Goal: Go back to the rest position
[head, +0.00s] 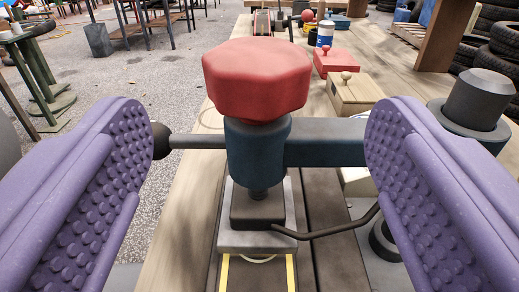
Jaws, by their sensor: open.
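My gripper (263,165) is open, with its two purple studded pads at the left and right of the head view. Between the pads, and apart from them, stands a red faceted knob (257,78) on a dark blue valve body (256,155). The gap between the pads is empty apart from this view of the knob and body behind it. A grey rod with a black ball end (162,140) runs left from the body, close to the left pad in the picture. I cannot tell whether they touch.
The valve stands on a grey plate (257,238) on a wooden bench (185,215). A blue arm with a grey cap (478,97) extends right. Behind are a wooden box (356,92) and a red box (333,62). Tyres (497,60) stack at right.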

